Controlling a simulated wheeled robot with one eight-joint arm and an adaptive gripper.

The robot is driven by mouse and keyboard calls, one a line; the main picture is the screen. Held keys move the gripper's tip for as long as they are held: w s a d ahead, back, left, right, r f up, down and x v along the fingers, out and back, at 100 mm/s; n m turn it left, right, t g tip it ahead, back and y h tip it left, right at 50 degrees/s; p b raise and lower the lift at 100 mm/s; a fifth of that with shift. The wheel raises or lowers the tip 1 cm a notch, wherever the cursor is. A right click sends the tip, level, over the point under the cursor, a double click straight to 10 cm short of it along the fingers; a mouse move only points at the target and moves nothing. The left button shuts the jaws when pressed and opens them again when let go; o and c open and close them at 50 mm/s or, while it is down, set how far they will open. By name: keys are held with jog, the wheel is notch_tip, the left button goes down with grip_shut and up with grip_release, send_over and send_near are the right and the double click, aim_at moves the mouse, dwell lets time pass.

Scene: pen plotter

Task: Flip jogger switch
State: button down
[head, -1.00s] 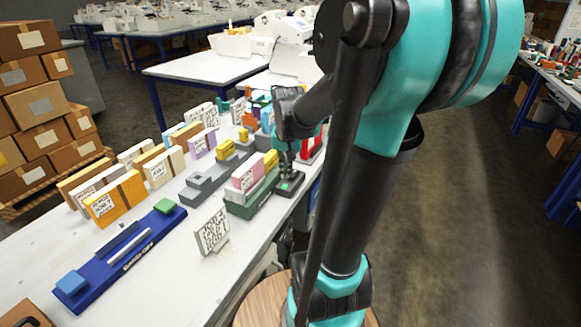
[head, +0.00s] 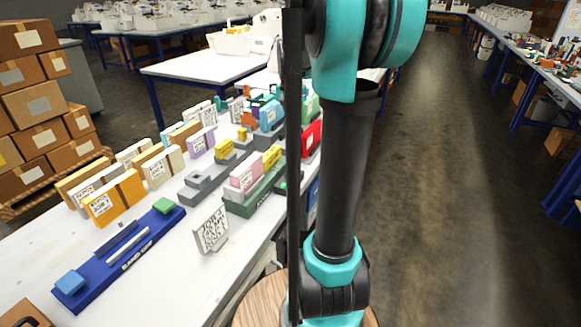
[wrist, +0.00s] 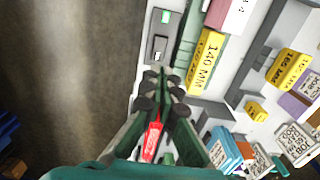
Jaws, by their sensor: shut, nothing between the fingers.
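In the head view only a sliver of the box shows beside my arm, and my gripper is hidden or out of frame.
A green block with a yellow 140 MM piece (wrist: 205,62) stands beside the box. A red block (wrist: 152,140) shows between my finger links. A blue tray (head: 128,255), a white label stand (head: 211,232) and orange box (head: 115,200) stand on the table. The floor right of it is clear.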

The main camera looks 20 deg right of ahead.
aim_at(290, 173)
notch_tip(290, 173, down, 14)
dwell(0.6)
jog(key=shift+s+a, duration=0.1)
